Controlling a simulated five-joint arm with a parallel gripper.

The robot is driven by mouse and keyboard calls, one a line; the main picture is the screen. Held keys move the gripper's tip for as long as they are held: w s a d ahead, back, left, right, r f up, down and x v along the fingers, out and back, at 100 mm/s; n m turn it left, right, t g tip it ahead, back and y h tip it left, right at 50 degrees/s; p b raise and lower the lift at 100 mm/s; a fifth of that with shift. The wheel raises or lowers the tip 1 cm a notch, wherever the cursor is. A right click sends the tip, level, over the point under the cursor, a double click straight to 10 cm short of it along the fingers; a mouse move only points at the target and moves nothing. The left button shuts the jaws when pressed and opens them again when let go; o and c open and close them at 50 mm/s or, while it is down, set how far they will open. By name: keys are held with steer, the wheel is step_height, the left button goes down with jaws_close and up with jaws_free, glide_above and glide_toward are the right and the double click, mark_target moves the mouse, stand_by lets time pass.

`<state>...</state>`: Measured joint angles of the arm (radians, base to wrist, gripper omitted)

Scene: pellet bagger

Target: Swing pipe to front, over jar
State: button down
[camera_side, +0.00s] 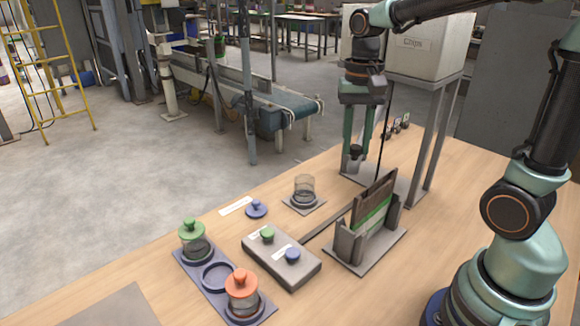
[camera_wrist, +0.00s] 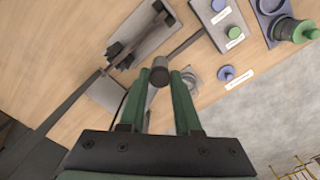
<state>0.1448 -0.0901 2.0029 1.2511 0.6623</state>
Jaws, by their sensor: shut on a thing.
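My gripper (camera_side: 356,148) points down beside the hopper stand, behind and to the right of the open clear jar (camera_side: 303,187). In the wrist view its green fingers (camera_wrist: 162,80) close around a dark grey cylinder, which looks like the pipe's end (camera_wrist: 159,70). In the side view a dark knob of the pipe (camera_side: 356,153) shows between the fingertips; the rest of the pipe is hard to make out. The jar stands upright on a small square plate, apart from the pipe. In the wrist view the jar (camera_wrist: 193,80) is partly hidden behind the right finger.
The white hopper (camera_side: 430,45) stands on grey legs at the back. A bag holder (camera_side: 365,225) with upright panels stands right of the jar. In front are a button box (camera_side: 282,262), a loose blue lid (camera_side: 256,209) and a tray (camera_side: 213,278) with lidded jars.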

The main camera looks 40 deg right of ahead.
steer(key=w+d+m, duration=0.2)
steer(key=w+m, duration=0.8)
steer(key=w, duration=0.6)
steer(key=shift+d+m, duration=0.35)
steer(key=shift+m, duration=0.05)
steer(key=shift+w+d, duration=0.1)
steer(key=shift+w, duration=0.05)
steer(key=c, duration=0.7)
jaws_free()
steer(key=shift+o, duration=0.5)
step_height(320, 180, up, 12)
steer(key=shift+w, duration=0.15)
